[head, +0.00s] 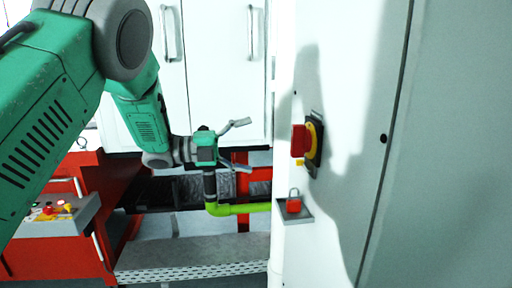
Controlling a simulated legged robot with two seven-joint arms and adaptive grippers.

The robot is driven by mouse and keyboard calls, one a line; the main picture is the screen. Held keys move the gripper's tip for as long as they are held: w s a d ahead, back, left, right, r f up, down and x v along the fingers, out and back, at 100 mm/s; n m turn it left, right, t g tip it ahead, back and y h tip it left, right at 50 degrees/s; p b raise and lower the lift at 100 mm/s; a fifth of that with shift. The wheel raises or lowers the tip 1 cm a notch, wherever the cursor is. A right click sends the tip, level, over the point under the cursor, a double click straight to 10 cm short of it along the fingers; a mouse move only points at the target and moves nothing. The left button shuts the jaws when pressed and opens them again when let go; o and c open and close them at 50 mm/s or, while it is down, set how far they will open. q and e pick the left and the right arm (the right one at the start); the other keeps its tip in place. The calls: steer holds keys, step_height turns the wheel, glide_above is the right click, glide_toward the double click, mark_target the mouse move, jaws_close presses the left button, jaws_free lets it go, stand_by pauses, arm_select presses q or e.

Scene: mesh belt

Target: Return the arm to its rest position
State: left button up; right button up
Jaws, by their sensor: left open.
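My left arm (141,112) is green and grey and comes in from the left. My left gripper (243,146) is at its end, near the middle of the view. Its two grey fingers are spread apart with nothing between them. It is left of the white cabinet side and apart from it. My right gripper does not show.
A red and yellow rotary switch (311,142) sits on the white cabinet (348,225). A red padlock (293,201) stands on a small grey shelf (306,216) below it. A yellow-green pipe (243,209) runs below the gripper. A red machine with a control panel (62,213) stands at left.

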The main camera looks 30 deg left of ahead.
arm_select(q)
step_height(320, 180, down, 15)
steer(key=d+n+t+y, duration=0.1)
steer(key=n+t+y, duration=0.3)
steer(key=n, duration=0.6)
steer(key=s+f+n+g+y, duration=0.4)
steer(key=s+f+n+y, duration=0.45)
steer(key=f, duration=0.75)
steer(key=s+f+n+g, duration=0.3)
steer(key=s+f, duration=0.1)
steer(key=s, duration=0.6)
steer(key=s+f+n+g+y, duration=0.1)
steer(key=s+f+n+g, duration=0.2)
steer(key=s, duration=0.8)
steer(key=s+f+n+g+y, duration=0.1)
steer(key=s+f+n+g, duration=0.2)
steer(key=s, duration=0.7)
step_height(320, 180, down, 2)
steer(key=shift+s+d+n, duration=0.35)
steer(key=shift+d+n, duration=0.1)
steer(key=shift+n, duration=0.2)
steer(key=shift+w+y, duration=0.2)
steer(key=shift+y, duration=0.05)
